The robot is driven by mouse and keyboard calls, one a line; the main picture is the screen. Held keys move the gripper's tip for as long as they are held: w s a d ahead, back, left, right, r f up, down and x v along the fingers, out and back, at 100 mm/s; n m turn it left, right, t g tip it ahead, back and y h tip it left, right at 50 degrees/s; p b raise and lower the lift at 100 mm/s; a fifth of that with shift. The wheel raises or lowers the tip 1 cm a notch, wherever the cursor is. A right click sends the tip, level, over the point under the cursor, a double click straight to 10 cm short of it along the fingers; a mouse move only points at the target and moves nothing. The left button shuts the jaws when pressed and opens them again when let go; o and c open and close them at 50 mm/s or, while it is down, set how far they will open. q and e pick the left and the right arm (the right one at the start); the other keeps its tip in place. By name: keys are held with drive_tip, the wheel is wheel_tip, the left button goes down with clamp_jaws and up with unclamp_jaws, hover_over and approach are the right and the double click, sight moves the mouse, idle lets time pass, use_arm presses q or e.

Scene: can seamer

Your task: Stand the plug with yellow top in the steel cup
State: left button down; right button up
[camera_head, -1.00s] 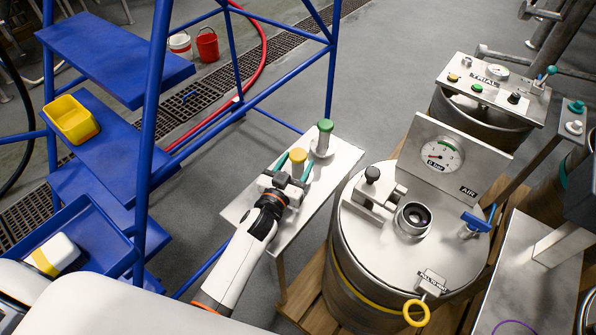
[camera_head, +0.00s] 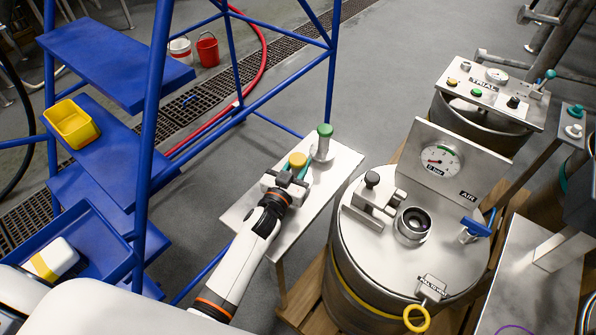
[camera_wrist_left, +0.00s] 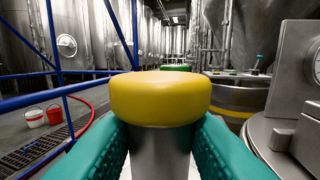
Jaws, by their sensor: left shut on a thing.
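The plug with yellow top (camera_head: 298,160) is upright at the steel side shelf, and I cannot tell if its base touches the surface. My left gripper (camera_head: 294,172) is shut on its grey body, just below the yellow top. In the left wrist view the yellow top (camera_wrist_left: 161,98) fills the middle, with a green finger on each side. The steel cup (camera_head: 412,223), a round rim with a dark inside, stands on the drum lid, right of the gripper. The plug's lower part is hidden by my gripper. My right gripper is not in view.
A green-topped plug (camera_head: 323,142) stands just behind the yellow one on the side shelf (camera_head: 338,160). A clamp block (camera_head: 373,200) stands left of the cup, and an upright gauge panel (camera_head: 455,165) behind it. A blue frame (camera_head: 146,130) is at left.

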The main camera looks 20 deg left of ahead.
use_arm(q)
wheel_tip(320, 180, up, 10)
drive_tip(key=shift+p, duration=0.85)
drive_tip(key=s+a+r+y, duration=0.1)
drive_tip(key=s+r, duration=0.1)
drive_tip(key=s, duration=0.8)
drive_tip(key=s+a+r+n+y, duration=0.1)
drive_tip(key=s+r, duration=0.1)
drive_tip(key=s, duration=0.8)
drive_tip(key=shift+s, duration=0.35)
